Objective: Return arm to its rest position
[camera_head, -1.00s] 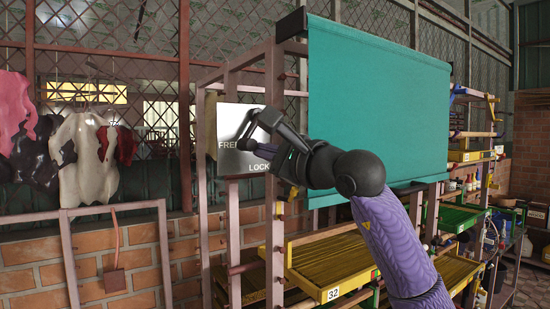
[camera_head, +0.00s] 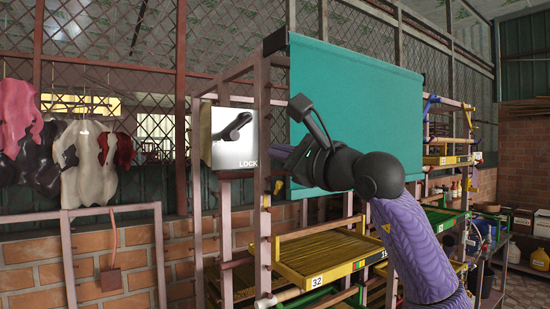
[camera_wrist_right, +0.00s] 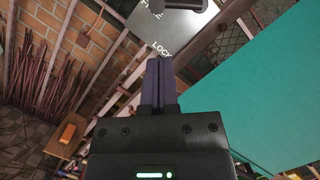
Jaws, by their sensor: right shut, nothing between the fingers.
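My right gripper (camera_head: 277,153) is beside the lower right corner of a silvery metal panel (camera_head: 222,156), clear of its black lever (camera_head: 232,127). The lever slants up to the right, and the word LOCK shows below it. In the right wrist view the gripper's two dark fingers (camera_wrist_right: 160,84) are together with nothing between them. The panel (camera_wrist_right: 146,27) and part of the lever (camera_wrist_right: 178,5) show beyond the fingertips, apart from them. My right arm reaches in from the lower right. My left gripper is not in view.
A teal cloth sheet (camera_head: 355,95) hangs on the rack close behind my right arm. Yellow-edged trays (camera_head: 322,257) sit on the rack below it. A metal frame (camera_head: 110,210) and brick wall are at left. Bottles and shelves stand at right.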

